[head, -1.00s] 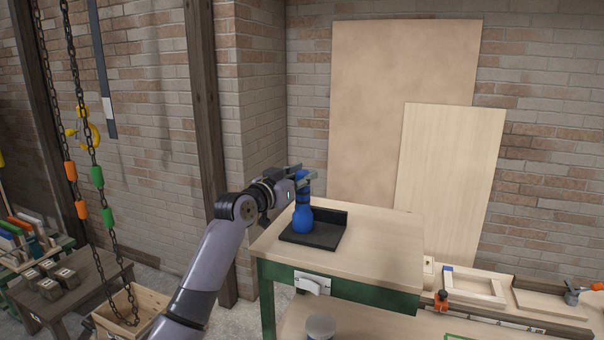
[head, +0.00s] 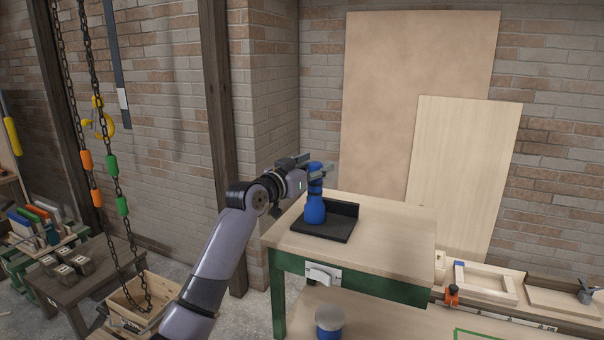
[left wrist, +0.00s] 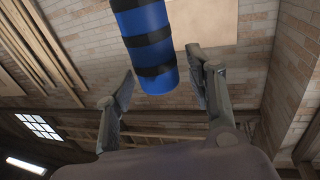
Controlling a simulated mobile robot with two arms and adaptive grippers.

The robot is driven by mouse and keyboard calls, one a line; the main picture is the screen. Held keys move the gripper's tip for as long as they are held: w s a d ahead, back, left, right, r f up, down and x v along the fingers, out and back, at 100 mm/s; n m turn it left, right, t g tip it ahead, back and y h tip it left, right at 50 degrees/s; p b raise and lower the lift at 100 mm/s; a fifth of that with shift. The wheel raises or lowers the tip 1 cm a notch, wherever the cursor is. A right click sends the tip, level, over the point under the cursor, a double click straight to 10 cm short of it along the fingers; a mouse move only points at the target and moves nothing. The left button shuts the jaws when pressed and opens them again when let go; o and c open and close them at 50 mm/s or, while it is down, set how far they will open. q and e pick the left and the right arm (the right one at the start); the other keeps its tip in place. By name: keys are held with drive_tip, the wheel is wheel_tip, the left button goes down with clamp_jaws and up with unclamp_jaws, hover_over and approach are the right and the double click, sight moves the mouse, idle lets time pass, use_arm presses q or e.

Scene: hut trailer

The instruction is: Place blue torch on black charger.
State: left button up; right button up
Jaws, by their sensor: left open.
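The blue torch (head: 315,208) stands upright on the black charger (head: 325,229), wide end down. The charger is a flat black base with a raised back wall, on the wooden top of a green workbench (head: 390,235). My left gripper (head: 318,168) is open beside the torch's upper part. In the left wrist view the torch (left wrist: 150,52), blue with black bands, lies beyond and between the spread fingers of my left gripper (left wrist: 160,95), with gaps on both sides. My right gripper is not in view.
Chains with orange and green links (head: 95,160) hang at the left above a wooden crate (head: 142,297). A dark post (head: 219,140) stands behind my left arm. Pale boards (head: 415,90) lean on the brick wall. The benchtop right of the charger is clear.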

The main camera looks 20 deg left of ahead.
use_arm(q)
drive_tip(key=b+v, duration=0.4)
drive_tip(key=v, duration=0.7)
drive_tip(key=shift+s, duration=0.35)
drive_tip(key=shift+a, duration=0.1)
